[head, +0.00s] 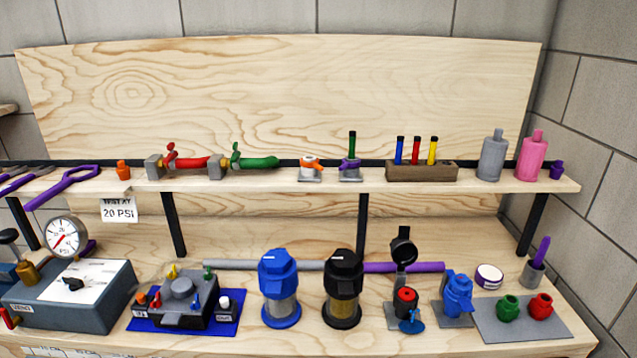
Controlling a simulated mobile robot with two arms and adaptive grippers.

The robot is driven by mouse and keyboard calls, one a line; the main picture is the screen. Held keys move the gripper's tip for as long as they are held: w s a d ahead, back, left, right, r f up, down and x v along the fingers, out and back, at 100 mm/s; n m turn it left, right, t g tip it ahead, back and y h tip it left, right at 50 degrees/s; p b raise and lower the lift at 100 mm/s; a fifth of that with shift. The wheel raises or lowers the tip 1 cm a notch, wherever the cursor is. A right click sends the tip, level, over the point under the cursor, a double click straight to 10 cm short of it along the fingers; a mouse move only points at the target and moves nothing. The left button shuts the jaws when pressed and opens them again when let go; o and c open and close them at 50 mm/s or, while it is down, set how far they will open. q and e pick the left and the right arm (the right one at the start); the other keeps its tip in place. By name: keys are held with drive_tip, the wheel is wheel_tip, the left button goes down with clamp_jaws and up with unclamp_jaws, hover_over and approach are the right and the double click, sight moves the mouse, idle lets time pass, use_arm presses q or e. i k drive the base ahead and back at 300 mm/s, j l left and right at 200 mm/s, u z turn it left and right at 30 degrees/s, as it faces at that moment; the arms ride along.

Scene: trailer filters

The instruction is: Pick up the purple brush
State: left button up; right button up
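A purple stick-like handle (542,249) stands in a small grey cup (533,274) at the right end of the lower bench. It leans slightly to the right and looks like the purple brush. Its lower end is hidden inside the cup, so I see no bristles. Neither of my grippers shows in the head view.
Beside the cup are a round purple-and-white tin (489,276) and a grey mat (500,333) with green and red fittings. The upper shelf (260,183) overhangs the bench, and a black bracket (532,225) stands just above the cup. A block wall closes the right side.

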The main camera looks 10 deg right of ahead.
sight(539, 256)
drive_tip(key=z, duration=1.7)
